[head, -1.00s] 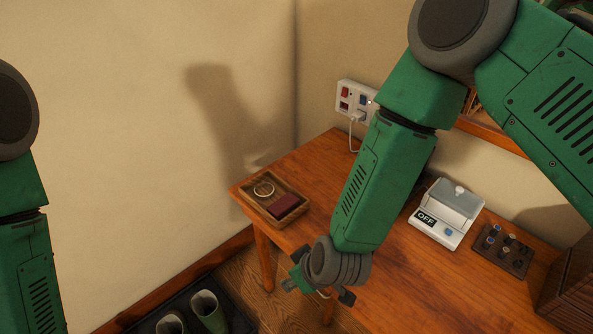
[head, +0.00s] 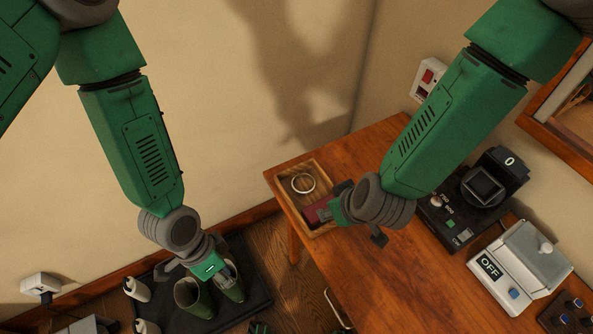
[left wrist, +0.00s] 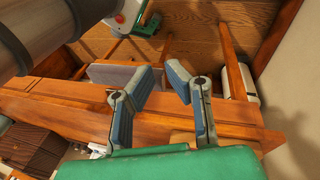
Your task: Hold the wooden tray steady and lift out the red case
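The wooden tray (head: 284,194) sits at the far left corner of the table in the head view. The dark red case (head: 314,213) lies in its near part, partly covered by my right gripper. A pale ring (head: 303,184) lies in the tray's far part. My right gripper (head: 338,209) is over the tray's right side beside the case; its fingers look spread, and I cannot tell if it touches the case. My left gripper (head: 203,267) is left of the table, above the boots, away from the tray. The left wrist view shows its fingers (left wrist: 168,72) open and empty.
The wooden table (head: 370,275) is clear at its near side. A black device (head: 470,200) and a white box marked OFF (head: 520,265) stand on its right. Boots (head: 195,297) stand on a dark floor mat. Walls close in behind the tray.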

